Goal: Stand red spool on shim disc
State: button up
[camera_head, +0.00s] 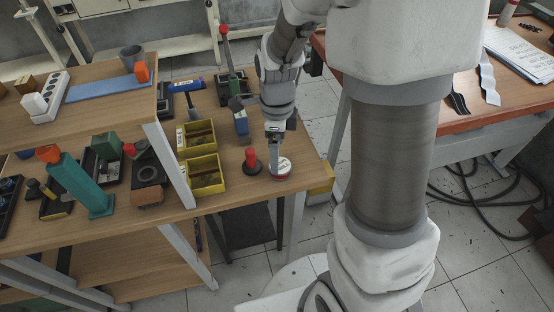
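A red upright piece with a narrow top (250,156), which looks like the red spool, stands near the front right of the wooden bench. A dark round base (251,170) shows under it and may be the shim disc; I cannot tell whether they are separate pieces. My gripper (275,146) points down just right of the red piece, apart from it. It is above and behind a round white-topped item with a red rim (282,168). The fingers are too small to tell whether they are open or hold anything.
Yellow bins (206,174) stand left of the red piece. A blue block (241,122) stands behind it. A green post (84,186) and dark fixtures crowd the bench's left. A raised shelf (110,88) overhangs that side. The bench's right edge is close to my gripper.

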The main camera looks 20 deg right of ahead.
aim_at(280, 165)
jog(key=f, duration=0.2)
jog(key=d+f+b, duration=0.1)
jog(key=f, duration=0.1)
jog(key=shift+f, duration=0.4)
jog(key=shift+w+f+b, duration=0.1)
jog(key=shift+f+b, duration=0.2)
jog(key=shift+f, duration=0.2)
grip_shut()
jog(key=shift+r, duration=0.1)
jog(key=shift+r, duration=0.1)
